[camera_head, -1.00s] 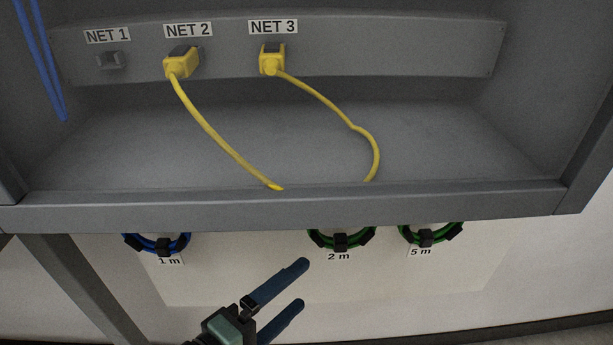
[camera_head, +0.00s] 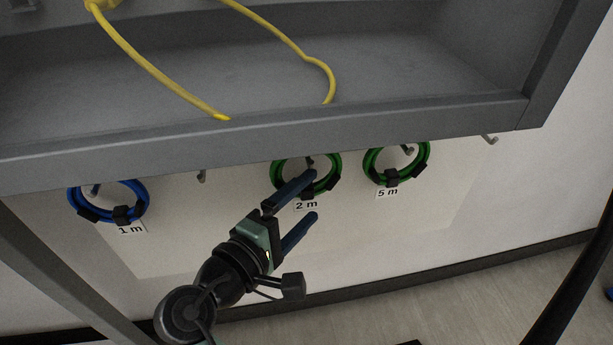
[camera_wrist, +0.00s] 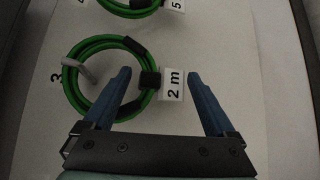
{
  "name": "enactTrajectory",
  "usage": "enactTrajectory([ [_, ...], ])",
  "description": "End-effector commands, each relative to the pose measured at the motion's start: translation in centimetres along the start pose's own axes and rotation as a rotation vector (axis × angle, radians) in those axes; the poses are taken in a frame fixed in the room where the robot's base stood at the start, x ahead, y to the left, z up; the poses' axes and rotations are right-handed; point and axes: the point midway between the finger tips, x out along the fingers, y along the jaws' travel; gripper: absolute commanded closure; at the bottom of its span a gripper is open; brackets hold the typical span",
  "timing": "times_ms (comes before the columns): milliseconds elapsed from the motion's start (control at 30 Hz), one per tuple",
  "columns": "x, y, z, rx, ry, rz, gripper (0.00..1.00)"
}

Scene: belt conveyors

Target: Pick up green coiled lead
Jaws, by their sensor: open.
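A green coiled lead (camera_head: 333,180) with black ties hangs on a hook above the "2 m" label, under the grey shelf. A second green coiled lead (camera_head: 371,168) hangs to its right by the "5 m" label. In the wrist view the 2 m coil (camera_wrist: 72,87) hangs on a grey hook, and part of the 5 m coil (camera_wrist: 112,10) shows at the top. My gripper (camera_head: 310,196) is open and empty. Its upper finger overlaps the 2 m coil in the head view. In the wrist view the coil's tied side lies near the left finger (camera_wrist: 122,75); contact cannot be told.
A blue coil (camera_head: 75,204) hangs at the left by the "1 m" label. The grey shelf's front edge (camera_head: 400,120) runs above the coils. Yellow cables (camera_head: 150,70) lie in the shelf. Empty hooks (camera_head: 202,176) show between coils and at the right.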

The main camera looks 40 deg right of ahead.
Motion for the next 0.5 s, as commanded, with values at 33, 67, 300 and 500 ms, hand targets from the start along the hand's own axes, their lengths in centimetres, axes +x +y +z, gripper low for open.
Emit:
enactTrajectory([
  [33, 0.9, -0.3, 0.0, 0.003, -0.004, -0.001, 0.09],
  [67, 1.2, -0.3, 0.0, 0.002, -0.004, -0.001, 0.09],
  [300, 2.2, 0.0, 0.0, 0.0, 0.0, 0.0, 0.09],
  [500, 2.2, 0.0, 0.0, 0.0, 0.0, 0.0, 0.24],
])
